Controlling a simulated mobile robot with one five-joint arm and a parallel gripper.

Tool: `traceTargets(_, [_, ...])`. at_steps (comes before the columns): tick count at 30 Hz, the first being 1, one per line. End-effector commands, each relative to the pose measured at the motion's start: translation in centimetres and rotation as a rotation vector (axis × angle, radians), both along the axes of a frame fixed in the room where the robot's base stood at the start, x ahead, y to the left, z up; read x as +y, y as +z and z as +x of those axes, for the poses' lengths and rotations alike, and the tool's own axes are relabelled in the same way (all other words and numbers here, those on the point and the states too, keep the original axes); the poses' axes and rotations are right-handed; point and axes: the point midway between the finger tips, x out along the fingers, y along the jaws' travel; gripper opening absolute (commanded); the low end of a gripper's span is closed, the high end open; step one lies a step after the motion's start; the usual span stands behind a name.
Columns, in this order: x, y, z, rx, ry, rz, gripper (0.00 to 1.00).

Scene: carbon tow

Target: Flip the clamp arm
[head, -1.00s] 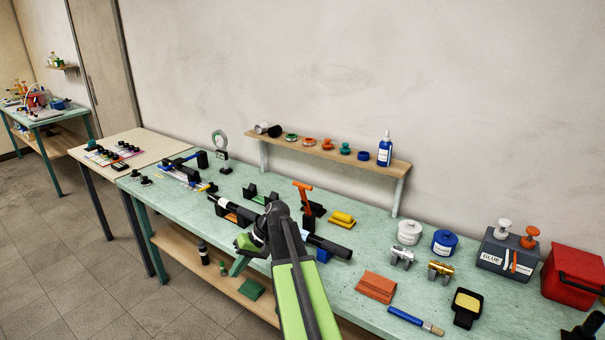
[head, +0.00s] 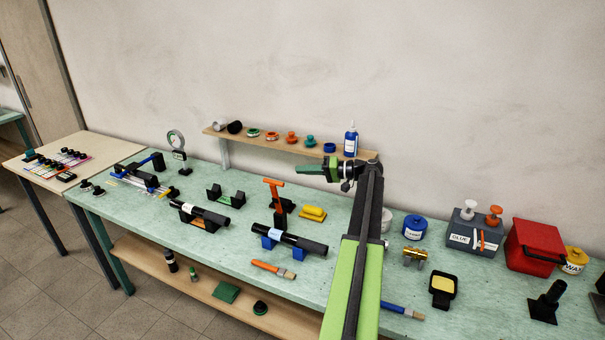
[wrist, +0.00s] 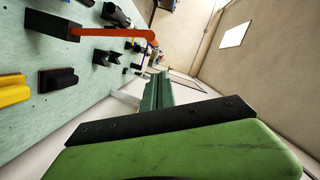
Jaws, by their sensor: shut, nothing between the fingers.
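The clamp has an orange arm (head: 275,189) with a crossbar at its top, standing up from a black base (head: 281,213) on the green bench. In the wrist view the orange clamp arm (wrist: 112,32) also shows at upper left, joined to its black block (wrist: 56,45). My gripper (head: 304,169) is shut and empty, pointing left, raised in front of the shelf, to the right of the clamp and apart from it. In the wrist view my gripper (wrist: 157,92) fills the lower part, its green and black parts clear of the clamp.
A yellow block (head: 313,213) lies right of the clamp. Black tubes on blocks (head: 289,240) lie in front. The wall shelf (head: 260,142) with several spools and a blue bottle (head: 351,140) is behind. My arm hides part of the bench to the right.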

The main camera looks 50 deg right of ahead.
Motion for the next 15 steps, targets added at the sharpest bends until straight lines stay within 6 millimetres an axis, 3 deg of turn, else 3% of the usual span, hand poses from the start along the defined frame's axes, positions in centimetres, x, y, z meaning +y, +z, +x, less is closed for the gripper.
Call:
traceTargets(8, [3.0,-0.9,5.7,0.002,0.006,0.000,0.00])
traceTargets(15, [5.9,-2.8,5.1,0.002,0.004,0.001,0.00])
